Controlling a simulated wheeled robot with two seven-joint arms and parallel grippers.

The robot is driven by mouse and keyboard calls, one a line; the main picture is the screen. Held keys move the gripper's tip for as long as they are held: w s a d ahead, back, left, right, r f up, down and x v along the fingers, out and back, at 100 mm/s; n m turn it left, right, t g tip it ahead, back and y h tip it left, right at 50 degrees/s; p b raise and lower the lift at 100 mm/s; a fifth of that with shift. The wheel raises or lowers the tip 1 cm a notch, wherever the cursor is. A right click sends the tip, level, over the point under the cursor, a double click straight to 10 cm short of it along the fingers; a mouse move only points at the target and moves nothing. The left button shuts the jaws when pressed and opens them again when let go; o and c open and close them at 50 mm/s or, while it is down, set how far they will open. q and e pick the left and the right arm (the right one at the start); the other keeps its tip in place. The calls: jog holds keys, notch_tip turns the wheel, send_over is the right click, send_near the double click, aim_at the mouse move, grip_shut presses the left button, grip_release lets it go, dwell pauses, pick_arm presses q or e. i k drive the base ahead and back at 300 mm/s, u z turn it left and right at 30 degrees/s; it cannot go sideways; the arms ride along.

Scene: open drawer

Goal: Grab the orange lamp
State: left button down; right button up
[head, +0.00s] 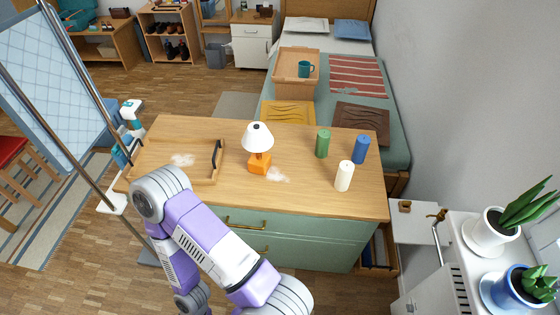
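The orange lamp (260,164) stands upright on the wooden top of a green drawer cabinet (310,199), near the middle. It has a white cone shade and an orange block base. Nothing touches it. A purple and white arm of mine rises from the bottom of the head view and bends in front of the cabinet's left part. The lamp is to the right of its bend. Neither of my grippers shows in this view, so I cannot see whether they are open or shut.
A wooden tray (205,181) with a black handle lies left of the lamp. To the right stand a green candle (323,144), a blue candle (361,150) and a white candle (344,176). Whitish patches lie beside the lamp and in the tray. A bed stands behind.

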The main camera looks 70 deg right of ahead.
aim_at(257, 141)
jog(key=k, duration=0.5)
jog(key=z, duration=0.7)
